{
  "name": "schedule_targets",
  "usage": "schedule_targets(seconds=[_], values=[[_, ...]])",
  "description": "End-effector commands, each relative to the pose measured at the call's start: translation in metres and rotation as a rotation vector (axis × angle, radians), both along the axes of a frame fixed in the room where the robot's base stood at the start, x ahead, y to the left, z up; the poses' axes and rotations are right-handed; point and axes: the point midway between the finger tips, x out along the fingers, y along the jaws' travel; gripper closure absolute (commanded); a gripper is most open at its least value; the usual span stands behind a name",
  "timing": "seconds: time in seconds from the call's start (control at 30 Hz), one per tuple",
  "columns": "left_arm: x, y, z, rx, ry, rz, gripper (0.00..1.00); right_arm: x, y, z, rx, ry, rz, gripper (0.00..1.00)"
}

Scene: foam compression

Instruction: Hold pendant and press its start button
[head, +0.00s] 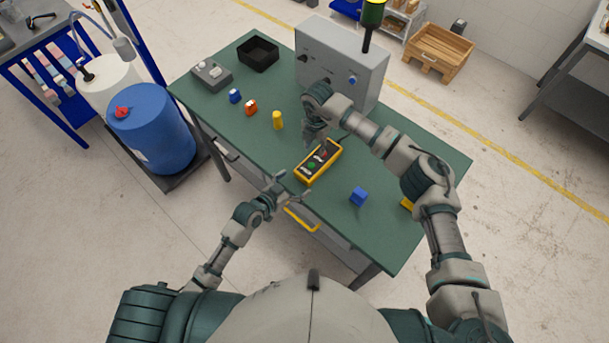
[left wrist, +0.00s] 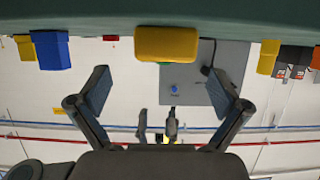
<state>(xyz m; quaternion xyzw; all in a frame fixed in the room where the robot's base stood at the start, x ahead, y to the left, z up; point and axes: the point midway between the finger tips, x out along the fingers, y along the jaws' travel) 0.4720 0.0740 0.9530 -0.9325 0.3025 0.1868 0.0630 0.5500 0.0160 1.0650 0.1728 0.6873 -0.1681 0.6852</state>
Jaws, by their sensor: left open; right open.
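The yellow pendant (head: 318,162) lies on the green table near its front edge, with a dark face, a green button (head: 311,165) and a red one. Its yellow end (left wrist: 166,43) shows in the left wrist view, ahead of and between the spread fingers. My left gripper (head: 288,186) is open and empty at the table's front edge, just short of the pendant; it also shows in the left wrist view (left wrist: 166,95). My right gripper (head: 318,138) is over the far end of the pendant, its fingers pointing down. Whether it touches the pendant I cannot tell.
A grey control box (head: 345,70) stands behind. A yellow drawer handle (head: 301,219) juts from the front.

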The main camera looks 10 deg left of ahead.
Motion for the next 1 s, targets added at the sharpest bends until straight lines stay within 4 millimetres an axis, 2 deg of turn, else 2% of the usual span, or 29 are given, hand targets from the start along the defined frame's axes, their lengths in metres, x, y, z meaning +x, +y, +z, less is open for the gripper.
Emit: schedule_targets(seconds=[0.1, 0.3, 0.7, 0.77, 1.0], values=[[0.018, -0.011, -0.009, -0.002, 0.0, 0.001, 0.0, 0.0, 0.002, 0.0, -0.001, 0.0, 0.001, 0.58], [0.037, -0.024, -0.019, 0.0, 0.0, 0.001, 0.0, 0.0, 0.003, 0.0, -0.003, -0.001, 0.001, 0.58], [0.042, -0.033, -0.022, 0.004, 0.0, 0.001, 0.0, 0.0, -0.003, 0.0, 0.003, -0.001, 0.0, 0.58], [0.042, -0.033, -0.022, 0.004, 0.0, 0.001, 0.12, 0.0, -0.003, 0.0, 0.003, -0.001, 0.0, 0.58], [0.042, -0.03, -0.023, 0.001, 0.0, 0.0, 0.72, 0.0, 0.001, 0.0, 0.0, -0.001, 0.001, 0.58]])
